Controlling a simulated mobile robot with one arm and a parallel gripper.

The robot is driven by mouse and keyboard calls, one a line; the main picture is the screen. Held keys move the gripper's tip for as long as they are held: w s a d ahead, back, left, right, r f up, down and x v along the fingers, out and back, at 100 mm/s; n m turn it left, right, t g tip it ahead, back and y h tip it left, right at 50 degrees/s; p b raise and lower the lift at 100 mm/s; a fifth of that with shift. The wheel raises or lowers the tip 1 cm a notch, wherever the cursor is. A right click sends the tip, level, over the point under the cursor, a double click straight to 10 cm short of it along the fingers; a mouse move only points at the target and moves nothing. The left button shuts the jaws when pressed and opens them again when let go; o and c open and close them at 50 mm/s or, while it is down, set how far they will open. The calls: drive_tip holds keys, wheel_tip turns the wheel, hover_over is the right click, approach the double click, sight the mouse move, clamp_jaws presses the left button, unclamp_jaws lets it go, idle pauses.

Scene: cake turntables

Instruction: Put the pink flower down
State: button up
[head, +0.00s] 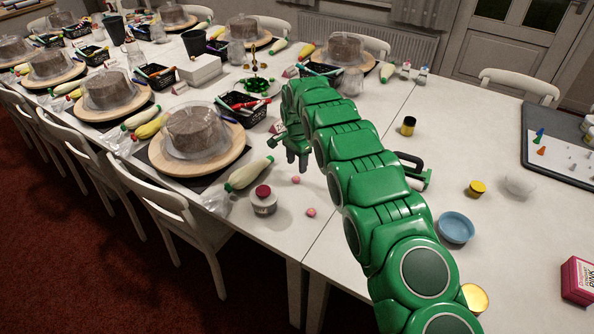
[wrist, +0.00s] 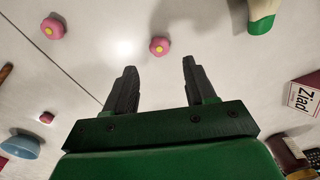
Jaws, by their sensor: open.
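A pink flower (wrist: 159,46) with a yellow centre lies on the white table just beyond my fingertips in the wrist view, roughly in line with the gap between them. A second pink flower (wrist: 53,28) lies to its left, and a smaller pink piece (wrist: 47,117) lies lower left. In the head view two small pink pieces, one nearer my gripper (head: 296,179) and one nearer the table edge (head: 311,212), lie on the table. My gripper (wrist: 158,66) is open with nothing between its fingers. It also shows in the head view (head: 297,162), pointing down.
A piping bag (head: 249,174) and a red-lidded jar (head: 263,200) lie left of the pink pieces. A domed cake on a turntable (head: 200,167) stands further left. A blue bowl (head: 456,228) stands right of my arm. A name card (wrist: 305,95) is right in the wrist view.

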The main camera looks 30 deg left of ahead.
sight(297, 177)
wheel_tip(297, 177, up, 6)
idle(0.4)
